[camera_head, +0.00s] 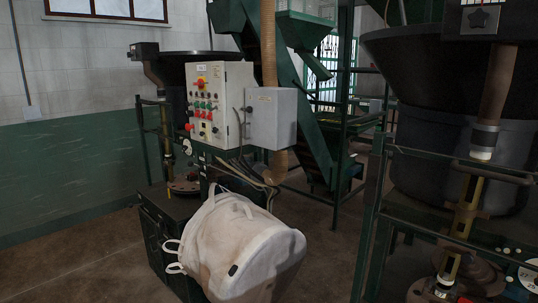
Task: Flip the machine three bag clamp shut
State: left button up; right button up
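A white bulk bag (237,247) with loop straps sits low in front of a dark cabinet, at the bottom centre. It leans to the right, and its right end is rounded and closed. No bag clamp can be clearly made out on it. A brass-coloured upright fitting (466,208) stands under a brown pipe on the machine at the right; I cannot tell whether it belongs to a clamp. No label marks machine three. Neither of my grippers shows in this view.
A control panel (221,103) with coloured buttons and a grey box (270,118) stand behind the bag. Green rails (371,215) and a large black hopper (455,70) fill the right. Bare floor (75,262) lies at the lower left.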

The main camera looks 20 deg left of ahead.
aim_at(191, 164)
jog(key=u, duration=1.25)
jog(key=i+u, duration=0.2)
jog(key=i, duration=0.25)
jog(key=i+u, duration=0.15)
jog(key=i, duration=0.3)
jog(key=i+l+u, duration=0.2)
jog(key=i, duration=0.25)
jog(key=i+l+u, duration=0.2)
jog(key=i, duration=0.25)
jog(key=i+l+u, duration=0.15)
jog(key=i, duration=0.3)
